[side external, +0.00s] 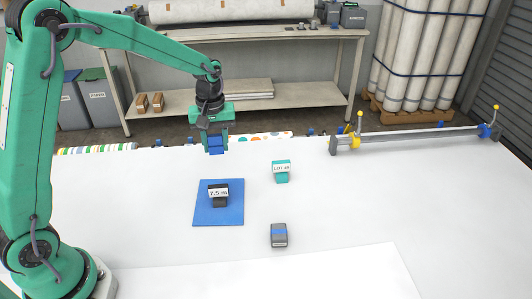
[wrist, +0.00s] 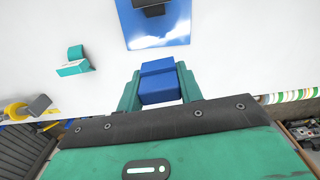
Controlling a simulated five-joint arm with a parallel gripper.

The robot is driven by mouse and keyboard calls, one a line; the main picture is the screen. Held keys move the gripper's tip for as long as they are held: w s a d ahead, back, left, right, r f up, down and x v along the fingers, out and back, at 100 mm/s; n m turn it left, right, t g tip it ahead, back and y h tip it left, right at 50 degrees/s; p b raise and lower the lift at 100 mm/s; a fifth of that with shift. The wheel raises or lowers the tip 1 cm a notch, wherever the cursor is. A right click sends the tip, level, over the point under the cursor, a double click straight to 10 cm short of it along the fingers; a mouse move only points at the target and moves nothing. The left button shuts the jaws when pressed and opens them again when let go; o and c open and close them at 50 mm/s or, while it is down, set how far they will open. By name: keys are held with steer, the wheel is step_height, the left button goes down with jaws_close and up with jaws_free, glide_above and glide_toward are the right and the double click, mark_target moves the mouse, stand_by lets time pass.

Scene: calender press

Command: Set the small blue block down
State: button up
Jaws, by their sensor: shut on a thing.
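A small blue block (side external: 214,145) is held between the fingers of my gripper (side external: 215,139), above the far part of the white table. In the wrist view the blue block (wrist: 160,82) sits between the two green fingers of my gripper (wrist: 160,90). The gripper is shut on it. The block appears clear of the tabletop, though its exact height is hard to judge.
A blue mat (side external: 232,216) bears a black block (side external: 219,199) with a white label. A clamp bar (side external: 415,136) lies at the back right. White table is free between.

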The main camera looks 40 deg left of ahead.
steer(key=s+d, duration=0.2)
steer(key=d, duration=1.6)
steer(key=s+d, duration=0.2)
steer(key=d, duration=1.7)
glide_above(323, 221)
steer(key=shift+m, duration=0.3)
step_height(323, 221, down, 7)
steer(key=shift+a+r, duration=0.1)
steer(key=shift+f, duration=2)
steer(key=shift+f, duration=0.1)
steer(key=o, duration=1)
steer(key=shift+c, duration=0.2)
